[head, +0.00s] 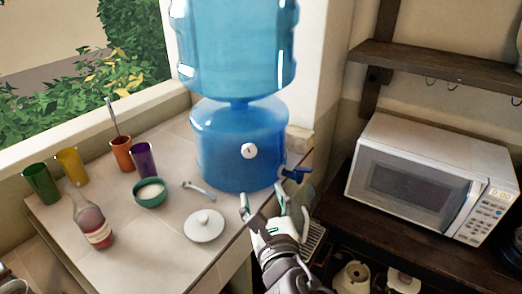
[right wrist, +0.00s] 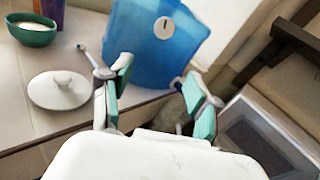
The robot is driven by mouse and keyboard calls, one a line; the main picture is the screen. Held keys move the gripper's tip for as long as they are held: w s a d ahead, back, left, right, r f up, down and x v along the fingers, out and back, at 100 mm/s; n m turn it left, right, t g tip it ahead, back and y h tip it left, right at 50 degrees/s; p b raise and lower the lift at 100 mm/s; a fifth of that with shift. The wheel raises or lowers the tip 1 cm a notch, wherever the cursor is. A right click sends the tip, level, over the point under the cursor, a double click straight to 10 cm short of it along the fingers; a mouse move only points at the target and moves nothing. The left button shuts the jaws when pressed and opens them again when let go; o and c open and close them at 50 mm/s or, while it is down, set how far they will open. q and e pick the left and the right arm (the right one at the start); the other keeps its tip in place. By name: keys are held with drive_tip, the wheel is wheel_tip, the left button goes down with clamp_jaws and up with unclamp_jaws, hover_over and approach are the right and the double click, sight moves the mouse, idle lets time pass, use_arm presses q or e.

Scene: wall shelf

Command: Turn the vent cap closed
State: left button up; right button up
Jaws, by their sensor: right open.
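The vent cap (head: 249,151) is a small white disc with a short dark mark, on the front of the blue water dispenser (head: 215,145). In the right wrist view the cap (right wrist: 165,28) faces me near the top, its mark roughly upright. My right gripper (head: 263,200) is open and empty. It is below the cap and apart from it, in front of the dispenser's lower part. Its two green-padded fingers (right wrist: 157,85) are spread in the wrist view, with the cap beyond them. My left gripper is out of view.
A blue tap (head: 295,174) sticks out at the dispenser's lower right. A microwave (head: 430,185) is at right, below a wooden shelf (head: 440,68).

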sight(250, 152)
drive_tip(key=shift+n+t, duration=0.3)
drive_tip(key=shift+n, duration=0.5)
drive_tip(key=w+p, duration=0.1)
drive_tip(key=w, duration=0.3)
drive_tip(key=w+a+r+p, duration=0.1)
drive_tip(key=w, duration=0.2)
drive_tip(key=w+a+r+p, duration=0.1)
drive_tip(key=w, duration=0.3)
drive_tip(key=shift+w+a+r, duration=0.15)
drive_tip(key=shift+w+r, duration=0.05)
drive_tip(key=shift+w, duration=0.1)
drive_tip(key=shift+w+a, duration=0.1)
drive_tip(key=shift+w, duration=0.4)
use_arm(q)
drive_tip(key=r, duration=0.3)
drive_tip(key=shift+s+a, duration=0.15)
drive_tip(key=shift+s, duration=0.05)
use_arm(e)
drive_tip(key=c, duration=1.1)
drive_tip(key=shift+c, duration=0.2)
